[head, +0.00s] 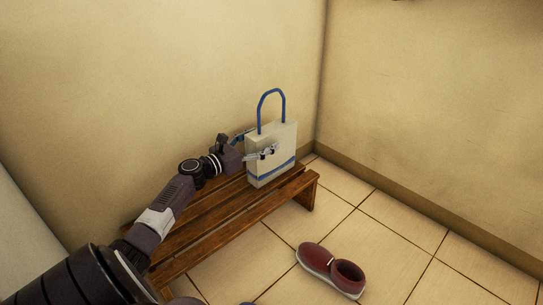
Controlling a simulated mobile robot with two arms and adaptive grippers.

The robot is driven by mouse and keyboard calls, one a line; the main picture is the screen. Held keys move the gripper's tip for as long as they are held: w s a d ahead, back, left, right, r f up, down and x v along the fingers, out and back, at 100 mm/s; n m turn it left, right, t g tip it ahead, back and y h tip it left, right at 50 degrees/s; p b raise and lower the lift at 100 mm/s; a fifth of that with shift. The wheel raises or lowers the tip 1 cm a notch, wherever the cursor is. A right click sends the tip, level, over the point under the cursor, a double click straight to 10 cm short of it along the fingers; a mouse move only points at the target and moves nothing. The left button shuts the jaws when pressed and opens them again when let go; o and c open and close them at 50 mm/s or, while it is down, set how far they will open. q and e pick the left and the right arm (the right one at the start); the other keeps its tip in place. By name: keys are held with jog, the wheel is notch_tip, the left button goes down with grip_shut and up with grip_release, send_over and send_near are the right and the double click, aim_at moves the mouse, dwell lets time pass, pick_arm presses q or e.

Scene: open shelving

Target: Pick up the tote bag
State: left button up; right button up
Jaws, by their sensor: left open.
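The tote bag (271,166) is pale cream with a blue stripe near its bottom and a tall blue handle loop. It stands upright on the right end of a wooden slatted bench (225,213). My left gripper (257,145) comes in from the left and is open at the bag's left side. One finger lies across the front of the bag and the other is at its back edge, partly hidden. Whether the fingers touch the bag is unclear. My right gripper is not in view.
A dark red shoe (331,270) with a pale sole lies on the tiled floor in front of the bench. Walls meet in a corner just behind and right of the bench. The tiled floor (400,235) at the right is clear.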

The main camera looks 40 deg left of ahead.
aim_at(283, 130)
pick_arm(q)
jog(key=w+b, duration=0.2)
jog(key=w, duration=0.1)
jog(key=shift+w+a+f+b, duration=0.2)
jog(key=shift+f+b, duration=0.1)
jog(key=shift+b, duration=0.1)
jog(key=shift+w+d+r, duration=0.1)
jog(key=shift+w+r, duration=0.1)
jog(key=shift+w, duration=0.35)
jog(key=c, duration=1.7)
jog(key=shift+c, duration=1.1)
jog(key=shift+r, duration=0.1)
